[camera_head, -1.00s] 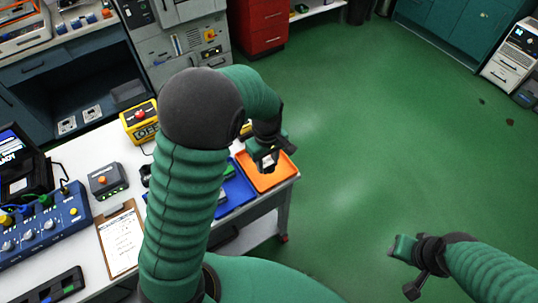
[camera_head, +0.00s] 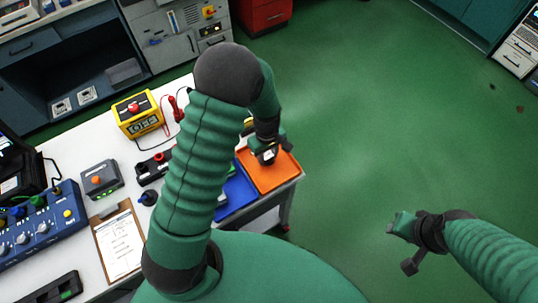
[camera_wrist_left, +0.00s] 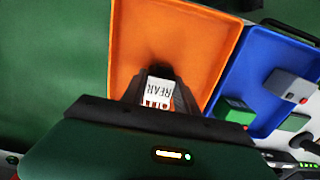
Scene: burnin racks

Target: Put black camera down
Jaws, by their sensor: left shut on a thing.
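My left gripper (camera_head: 268,157) is over the orange tray (camera_head: 284,178) at the right end of the white table. I cannot tell whether the camera touches the tray floor. My right gripper (camera_head: 402,226) is over the green floor, away from the table; its jaws are too small to read.
A blue tray (camera_head: 236,190) with green and grey parts (camera_wrist_left: 290,86) lies beside the orange one. The table's right edge is close to the orange tray.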

